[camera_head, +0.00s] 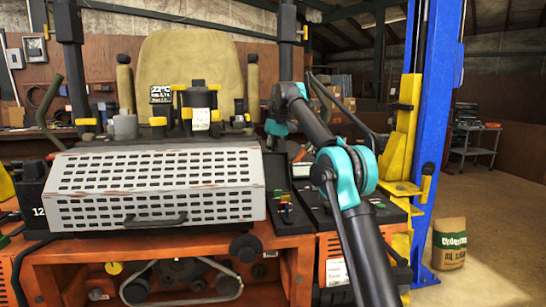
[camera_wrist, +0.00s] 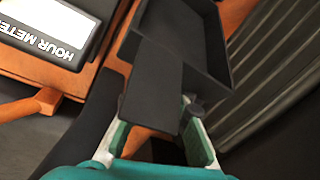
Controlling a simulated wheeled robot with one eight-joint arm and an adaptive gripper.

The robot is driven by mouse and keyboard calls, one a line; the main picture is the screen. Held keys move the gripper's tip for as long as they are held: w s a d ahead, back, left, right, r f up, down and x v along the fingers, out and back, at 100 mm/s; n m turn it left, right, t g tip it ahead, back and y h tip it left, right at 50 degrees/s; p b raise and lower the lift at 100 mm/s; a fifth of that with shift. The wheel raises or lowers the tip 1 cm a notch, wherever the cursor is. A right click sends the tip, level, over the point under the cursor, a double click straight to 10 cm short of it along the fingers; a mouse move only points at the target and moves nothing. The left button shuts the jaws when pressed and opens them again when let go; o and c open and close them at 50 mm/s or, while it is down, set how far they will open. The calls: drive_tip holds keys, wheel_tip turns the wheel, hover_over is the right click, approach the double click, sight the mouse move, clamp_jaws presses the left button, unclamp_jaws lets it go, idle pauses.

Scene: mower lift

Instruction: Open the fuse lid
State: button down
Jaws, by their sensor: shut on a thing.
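In the wrist view, my gripper (camera_wrist: 157,122) has its green-padded fingers on either side of a flat dark panel, which looks like the fuse lid (camera_wrist: 151,88). It is shut on this panel. The panel stands at the near left side of a black open-topped box (camera_wrist: 213,52), whose recess is exposed. Whether the panel is still joined to the box by a hinge is unclear. In the head view, my arm reaches in from the lower right to behind the mower's front. The fingers and lid cannot be made out there.
A white label reading HOUR METER (camera_wrist: 55,28) and orange bodywork lie left in the wrist view. A ribbed dark surface (camera_wrist: 270,75) is at right. In the head view are a perforated metal cover (camera_head: 155,185), a yellow seat (camera_head: 190,65) and a blue lift post (camera_head: 436,120).

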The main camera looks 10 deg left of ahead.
drive_tip(key=shift+w+d+f, duration=0.3)
drive_tip(key=shift+d+f, duration=0.05)
drive_tip(key=shift+d, duration=0.15)
drive_tip(key=c, duration=1.4)
unclamp_jaws()
drive_tip(key=shift+d, duration=0.15)
drive_tip(key=shift+o, duration=0.3)
drive_tip(key=shift+s+a, duration=0.1)
drive_tip(key=shift+a, duration=0.2)
drive_tip(key=shift+s, duration=0.1)
